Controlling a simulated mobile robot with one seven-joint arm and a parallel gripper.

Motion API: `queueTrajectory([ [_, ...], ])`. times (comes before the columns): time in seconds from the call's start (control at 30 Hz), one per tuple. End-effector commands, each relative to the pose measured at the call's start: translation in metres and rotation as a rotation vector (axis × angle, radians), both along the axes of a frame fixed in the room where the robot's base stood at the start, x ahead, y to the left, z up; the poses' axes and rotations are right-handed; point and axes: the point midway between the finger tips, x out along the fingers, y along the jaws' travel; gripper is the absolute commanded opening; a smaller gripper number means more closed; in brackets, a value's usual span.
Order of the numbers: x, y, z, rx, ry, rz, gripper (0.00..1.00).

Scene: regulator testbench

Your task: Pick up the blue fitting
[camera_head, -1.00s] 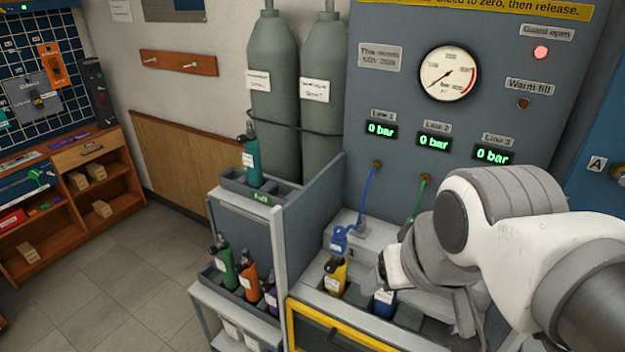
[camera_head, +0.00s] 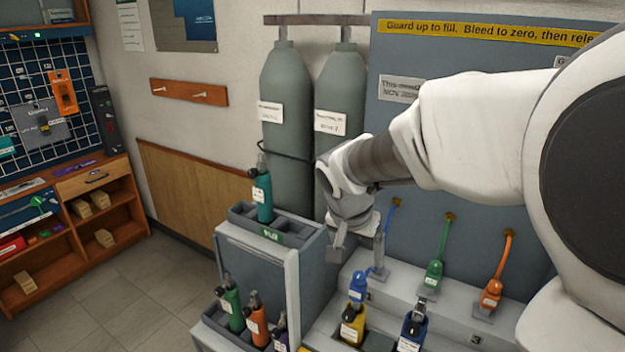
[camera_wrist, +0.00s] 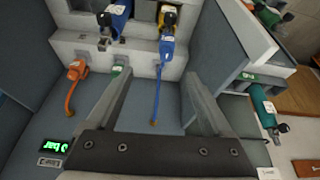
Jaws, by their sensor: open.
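The blue fitting (camera_head: 357,287) sits on the grey ledge behind the yellow bottle (camera_head: 352,326), at the end of a blue hose (camera_head: 394,212) from the panel. In the wrist view the blue fitting (camera_wrist: 167,46) shows beyond the fingertips, roughly between them, with its hose (camera_wrist: 157,95) running down between the fingers. My gripper (camera_head: 358,252) is open and empty, above the fitting and apart from it. Its two fingers also frame the wrist view (camera_wrist: 158,80). In the head view, one finger hides part of the blue hose.
A green fitting (camera_head: 433,275) and an orange fitting (camera_head: 490,294) stand on the ledge to the right. A blue bottle (camera_head: 412,330) stands in front. A grey rack (camera_head: 270,262) with a teal bottle (camera_head: 262,196) is at left. Two tall grey cylinders (camera_head: 287,95) stand behind my arm.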

Motion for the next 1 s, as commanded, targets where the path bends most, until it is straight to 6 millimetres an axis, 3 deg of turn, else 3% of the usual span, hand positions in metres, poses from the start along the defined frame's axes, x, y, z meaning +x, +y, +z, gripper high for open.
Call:
queueTrajectory([
  [0.27,0.02,0.006,-0.024,0.007,0.0,-0.042,0.85],
  [0.73,0.048,-0.014,-0.109,0.008,0.003,-0.04,0.85],
  [1.0,0.057,-0.019,-0.129,0.008,-0.002,-0.041,0.85],
])
